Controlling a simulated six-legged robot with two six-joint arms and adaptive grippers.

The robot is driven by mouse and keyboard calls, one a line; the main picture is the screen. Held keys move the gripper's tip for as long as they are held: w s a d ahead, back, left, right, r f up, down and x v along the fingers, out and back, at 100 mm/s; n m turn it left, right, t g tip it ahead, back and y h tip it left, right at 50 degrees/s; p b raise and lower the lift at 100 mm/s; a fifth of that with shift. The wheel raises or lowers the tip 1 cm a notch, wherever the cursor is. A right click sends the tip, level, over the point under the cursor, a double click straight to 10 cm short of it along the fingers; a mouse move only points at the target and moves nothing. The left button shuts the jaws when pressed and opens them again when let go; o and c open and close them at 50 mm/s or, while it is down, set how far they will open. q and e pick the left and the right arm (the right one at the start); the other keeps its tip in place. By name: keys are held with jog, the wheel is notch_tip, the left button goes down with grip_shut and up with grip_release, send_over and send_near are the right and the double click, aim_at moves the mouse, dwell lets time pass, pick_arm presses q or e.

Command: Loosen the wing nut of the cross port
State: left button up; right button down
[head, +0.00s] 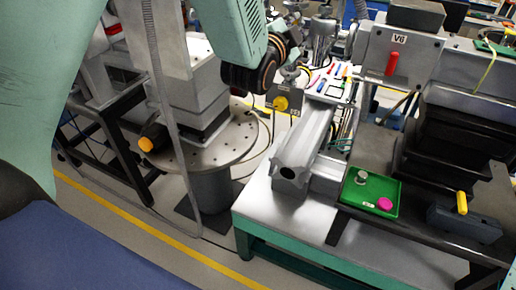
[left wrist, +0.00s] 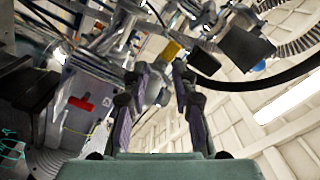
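My left gripper (head: 291,52) reaches in from the upper left, close to a cluster of metal vacuum fittings (head: 322,32) at the top centre. In the left wrist view its two fingers (left wrist: 155,75) stand apart with a clear gap. A bright metal fitting (left wrist: 151,88) shows beyond and between the fingers; I cannot tell if either finger touches it. A yellow part (left wrist: 172,48) lies just past the fingertips. I cannot make out the wing nut for certain in either view. My right gripper is not in view.
A box marked V6 with a red handle (head: 392,63) stands right of the fittings; the handle also shows in the left wrist view (left wrist: 80,103). A yellow knob (head: 281,103) sits below the gripper. A green tray (head: 356,201) lies on the bench. A black cable (left wrist: 235,86) crosses nearby.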

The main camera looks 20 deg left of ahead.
pick_arm(q)
jog(key=s+m, duration=0.8)
jog(key=s+a+f+n+g+h+b, duration=0.1)
jog(key=f+n+g+b, duration=0.3)
jog(key=f, duration=1)
jog(key=s+a+f+n+g+h+b, duration=0.1)
jog(key=f+n+g+b, duration=0.3)
jog(key=f+n, duration=0.6)
notch_tip(320, 180, down, 4)
jog(key=shift+s+a+f+b, duration=0.15)
jog(key=shift+s+a+b, duration=0.65)
jog(key=shift+s+b, duration=0.15)
